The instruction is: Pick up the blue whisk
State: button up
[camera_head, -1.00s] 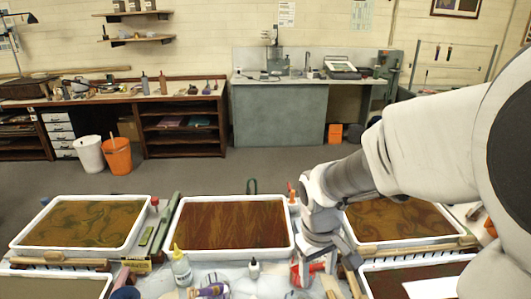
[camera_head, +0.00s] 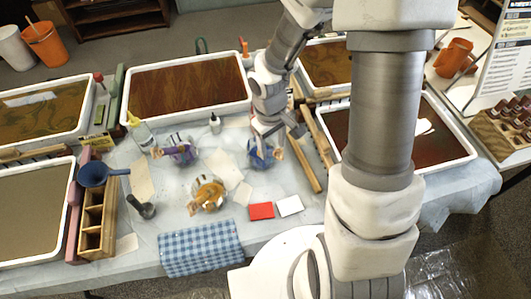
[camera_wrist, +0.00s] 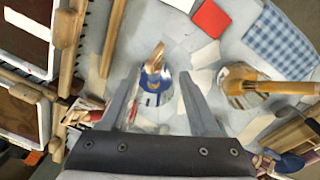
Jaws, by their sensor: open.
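The blue whisk (camera_head: 262,156) lies on the covered table, right of the middle, with a light wooden handle; my gripper partly hides it in the head view. In the wrist view the blue whisk (camera_wrist: 152,88) shows blue and white between my fingers, its wooden handle pointing up in the picture. My gripper (camera_wrist: 157,78) is open, one finger on each side of the whisk, with nothing held. In the head view my gripper (camera_head: 275,131) is over the whisk; I cannot tell how high above it.
A yellow whisk-like tool (camera_head: 208,190) and a purple one (camera_head: 181,151) lie to the left. Wooden rods (camera_head: 318,140) lie close on the right. Red (camera_head: 261,211) and white (camera_head: 290,205) blocks and a blue checked cloth (camera_head: 200,248) are in front. Marbling trays (camera_head: 128,112) surround the area.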

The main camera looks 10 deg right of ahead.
aim_at(274, 153)
jog(key=shift+w+d+f+b, duration=0.1)
jog(key=shift+w+f+b, duration=0.05)
jog(key=shift+f, duration=0.75)
jog(key=shift+w+d+f+b, duration=0.15)
jog(key=shift+w+f+b, duration=0.05)
jog(key=shift+f, duration=0.7)
jog(key=shift+w+d+f+b, duration=0.1)
jog(key=shift+w+f+b, duration=0.05)
jog(key=shift+f, duration=0.75)
grip_shut()
